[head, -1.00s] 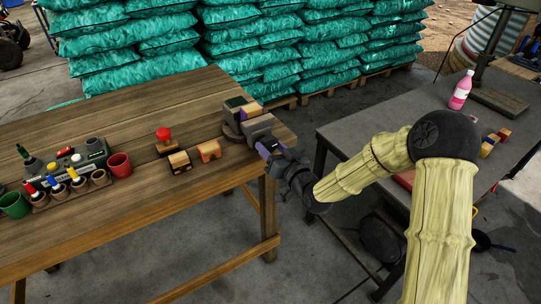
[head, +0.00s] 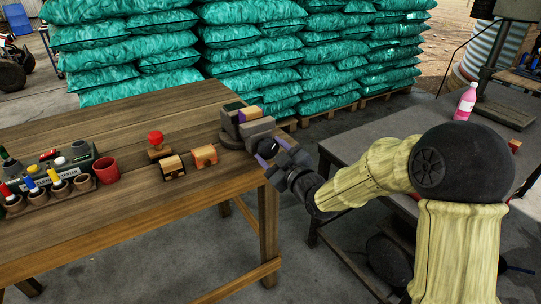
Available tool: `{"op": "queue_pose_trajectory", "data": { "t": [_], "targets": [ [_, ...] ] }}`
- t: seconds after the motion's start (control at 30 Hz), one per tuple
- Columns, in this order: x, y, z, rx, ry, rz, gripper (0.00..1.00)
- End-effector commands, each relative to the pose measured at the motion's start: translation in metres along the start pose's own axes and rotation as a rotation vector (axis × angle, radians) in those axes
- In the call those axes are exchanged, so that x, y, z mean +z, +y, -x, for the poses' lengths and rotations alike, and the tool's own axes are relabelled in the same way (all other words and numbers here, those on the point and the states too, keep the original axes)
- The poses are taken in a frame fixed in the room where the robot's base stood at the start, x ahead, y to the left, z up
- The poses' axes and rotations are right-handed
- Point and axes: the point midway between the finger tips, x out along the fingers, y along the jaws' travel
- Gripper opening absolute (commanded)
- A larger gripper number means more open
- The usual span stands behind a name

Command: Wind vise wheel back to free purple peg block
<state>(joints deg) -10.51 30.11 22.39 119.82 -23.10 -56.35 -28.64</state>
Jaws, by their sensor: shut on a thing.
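The grey vise (head: 233,124) sits at the right end of the wooden workbench. My gripper (head: 266,155) is at the near right side of the vise, at the bench's end. It is shut on what appears to be the vise wheel, which is mostly hidden by the fingers. A purple part shows at the fingertips. Whether the block is loose between the jaws cannot be told from this view.
On the wooden bench (head: 110,130) stand a red-knobbed block (head: 156,148), two small wooden blocks (head: 204,156), a red cup (head: 106,170) and a rack of coloured pegs (head: 50,190). A grey table (head: 390,125) with a pink bottle (head: 466,102) stands right. Stacked green sacks fill the back.

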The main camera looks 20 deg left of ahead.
Motion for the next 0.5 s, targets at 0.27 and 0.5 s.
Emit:
{"op": "queue_pose_trajectory", "data": {
  "t": [0.27, 0.5],
  "targets": [
    [-0.0017, 0.0016, -0.0009, 0.004, 0.003, -0.003, 0.73],
    [-0.0007, 0.0010, -0.0004, 0.002, 0.001, -0.006, 0.73]
  ]
}}
